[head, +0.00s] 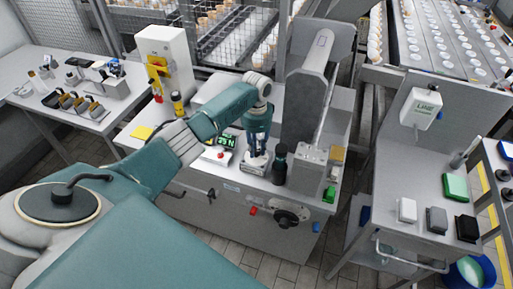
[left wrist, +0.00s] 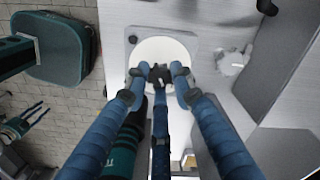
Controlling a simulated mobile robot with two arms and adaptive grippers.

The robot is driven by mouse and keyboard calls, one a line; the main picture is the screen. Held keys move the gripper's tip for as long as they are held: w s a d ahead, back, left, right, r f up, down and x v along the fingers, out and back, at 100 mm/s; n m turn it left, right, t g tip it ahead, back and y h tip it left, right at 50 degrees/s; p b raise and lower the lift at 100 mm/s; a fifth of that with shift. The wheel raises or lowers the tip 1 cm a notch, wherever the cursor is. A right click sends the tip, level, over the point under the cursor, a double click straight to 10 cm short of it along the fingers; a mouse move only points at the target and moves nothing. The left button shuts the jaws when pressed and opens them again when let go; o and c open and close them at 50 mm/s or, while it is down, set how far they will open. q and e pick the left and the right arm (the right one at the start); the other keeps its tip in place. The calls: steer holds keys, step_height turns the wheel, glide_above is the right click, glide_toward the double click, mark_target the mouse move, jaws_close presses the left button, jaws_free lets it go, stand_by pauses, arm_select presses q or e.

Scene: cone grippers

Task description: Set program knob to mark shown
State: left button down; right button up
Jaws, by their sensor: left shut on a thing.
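My left gripper (head: 257,152) reaches down onto a small pale panel (head: 254,167) on the grey machine's worktop. In the left wrist view its blue fingers (left wrist: 160,75) are closed around a small dark knob (left wrist: 159,78). The knob sits in front of a round white dial face (left wrist: 165,50). The fingers cover most of the knob, so I cannot tell where its pointer stands. I cannot read any marks on the dial. A small display (head: 226,141) with green characters stands beside the gripper. What seems to be my right gripper (left wrist: 36,113) shows small at the wrist view's left edge.
A dark bottle (head: 279,164) stands close right of the gripper. A box with a red button (head: 221,155) is on its left. A tall grey housing (head: 308,95) rises behind on the right. A side table (head: 120,100) is at left, with a trolley of bottles at the back.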

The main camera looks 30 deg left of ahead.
mark_target(256, 151)
arm_select(q)
steer(key=m, duration=0.5)
steer(key=shift+r, duration=0.1)
stand_by(0.4)
steer(key=c, duration=1.5)
jaws_free()
steer(key=shift+o, duration=0.2)
step_height(256, 151, up, 12)
